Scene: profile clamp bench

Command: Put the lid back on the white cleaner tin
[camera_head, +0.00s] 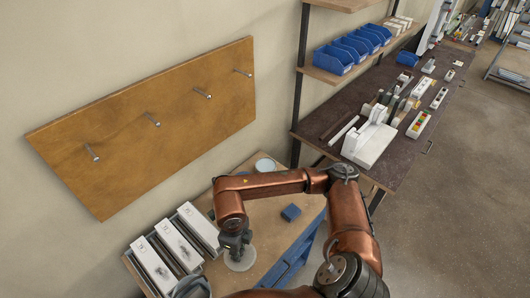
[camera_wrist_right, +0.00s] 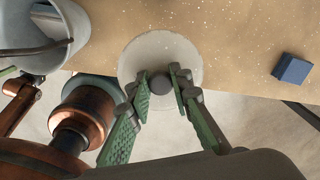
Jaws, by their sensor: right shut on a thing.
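My right gripper (camera_head: 236,243) points down at the bench. In the right wrist view its green fingers (camera_wrist_right: 160,82) are shut on the dark knob of a pale round lid (camera_wrist_right: 157,52). The lid also shows under the gripper in the head view (camera_head: 240,260). I cannot tell whether it touches anything below. A pale round container (camera_head: 265,164) stands at the bench's back; it may be the white cleaner tin, but its label is not readable. A dark and green part at the left edge of the right wrist view may be my left gripper (camera_wrist_right: 12,80); its fingers are unclear.
A blue block (camera_head: 291,212) lies on the wooden bench (camera_head: 266,215), right of the lid. Trays with white-topped profiles (camera_head: 165,255) are at left. A grey bucket (camera_wrist_right: 35,62) with a dark bar across it is at the wrist view's upper left.

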